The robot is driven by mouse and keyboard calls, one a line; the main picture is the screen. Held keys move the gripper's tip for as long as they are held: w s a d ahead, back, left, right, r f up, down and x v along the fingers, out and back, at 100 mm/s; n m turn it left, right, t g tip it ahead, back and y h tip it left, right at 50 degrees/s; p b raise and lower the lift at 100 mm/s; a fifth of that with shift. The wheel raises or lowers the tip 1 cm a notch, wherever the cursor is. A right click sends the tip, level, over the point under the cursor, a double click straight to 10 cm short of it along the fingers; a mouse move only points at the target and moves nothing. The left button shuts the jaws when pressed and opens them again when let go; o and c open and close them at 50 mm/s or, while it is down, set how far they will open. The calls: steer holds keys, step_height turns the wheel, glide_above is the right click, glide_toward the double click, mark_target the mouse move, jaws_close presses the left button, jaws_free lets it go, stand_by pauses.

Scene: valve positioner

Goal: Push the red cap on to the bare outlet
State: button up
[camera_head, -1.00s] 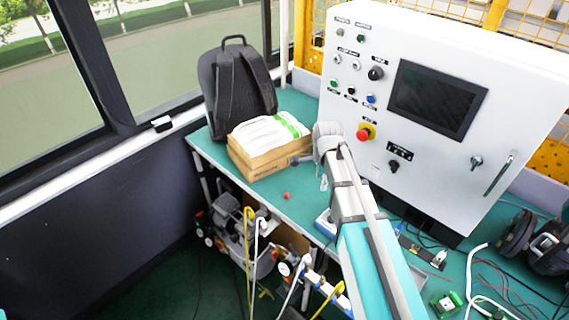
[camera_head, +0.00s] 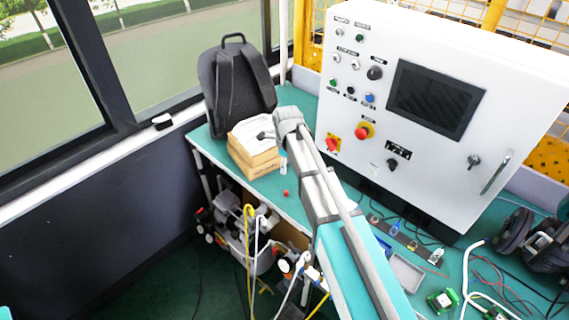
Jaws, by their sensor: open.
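A small red cap (camera_head: 285,192) lies on the green bench top near its front edge. My gripper (camera_head: 283,166) shows only as small pale fingertips below my wrist, just above the cap in the picture. The jaws are open, and nothing shows between them. The fingertips look apart from the cap, but their height over the bench is hard to tell. The rest of the gripper is hidden behind my wrist. I cannot make out the bare outlet in this view; my arm covers part of the bench.
A cardboard box (camera_head: 252,163) with white packs and a black backpack (camera_head: 236,85) stand behind the cap. A white control cabinet (camera_head: 440,165) stands at the back right. A grey tray (camera_head: 406,272), small fittings and wires lie right of my arm.

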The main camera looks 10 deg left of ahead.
mark_target(286, 191)
steer(key=shift+f, duration=0.1)
step_height(286, 191, down, 14)
steer(key=b, duration=1.3)
steer(key=shift+r+b, duration=0.2)
steer(key=shift+b, duration=0.2)
jaws_close()
steer(key=c, duration=0.6)
jaws_free()
jaws_close()
